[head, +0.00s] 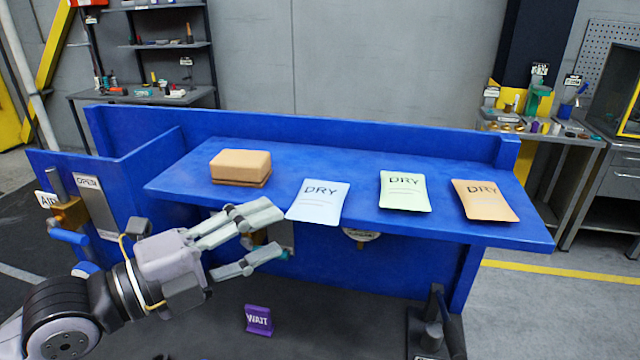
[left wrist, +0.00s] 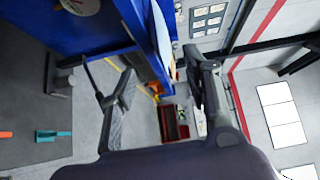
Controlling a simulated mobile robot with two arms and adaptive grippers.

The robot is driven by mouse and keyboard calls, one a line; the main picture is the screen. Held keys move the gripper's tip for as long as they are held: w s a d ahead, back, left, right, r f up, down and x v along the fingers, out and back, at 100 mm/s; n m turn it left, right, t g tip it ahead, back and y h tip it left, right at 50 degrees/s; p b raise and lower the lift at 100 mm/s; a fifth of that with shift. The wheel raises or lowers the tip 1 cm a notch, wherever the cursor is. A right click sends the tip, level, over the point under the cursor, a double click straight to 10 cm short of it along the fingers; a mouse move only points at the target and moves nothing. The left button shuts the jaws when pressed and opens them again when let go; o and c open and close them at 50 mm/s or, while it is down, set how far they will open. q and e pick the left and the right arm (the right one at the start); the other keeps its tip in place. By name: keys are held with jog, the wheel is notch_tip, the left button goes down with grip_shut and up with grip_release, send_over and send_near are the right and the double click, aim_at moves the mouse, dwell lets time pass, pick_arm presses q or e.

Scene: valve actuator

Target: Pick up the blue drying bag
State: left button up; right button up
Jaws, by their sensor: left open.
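The blue drying bag (head: 317,203) is a pale blue pouch marked DRY. It lies on the blue shelf (head: 355,178), its near end reaching the front edge. My left gripper (head: 274,232) is open and empty, just left of the bag at the shelf's front edge. One finger is about shelf height and the other below it. In the left wrist view, a pale blue strip (left wrist: 160,38), seemingly the bag edge-on, shows ahead between the open fingers (left wrist: 158,98). I see no clear contact. My right gripper is not in view.
A green DRY bag (head: 404,193) and an orange DRY bag (head: 485,201) lie farther right on the shelf. A brown block (head: 240,166) sits at the left. A purple WAIT sign (head: 258,320) stands below. A raised blue back wall (head: 300,128) bounds the shelf.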

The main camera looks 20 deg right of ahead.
aim_at(289, 213)
pick_arm(q)
jog(key=p+x, duration=0.2)
jog(key=x, duration=0.1)
jog(key=w+p+x, duration=0.1)
jog(key=p+x, duration=0.1)
jog(key=shift+r, duration=0.25)
jog(key=shift+d+f, duration=0.1)
jog(key=shift+d, duration=0.05)
jog(key=shift+c, duration=0.6)
grip_shut()
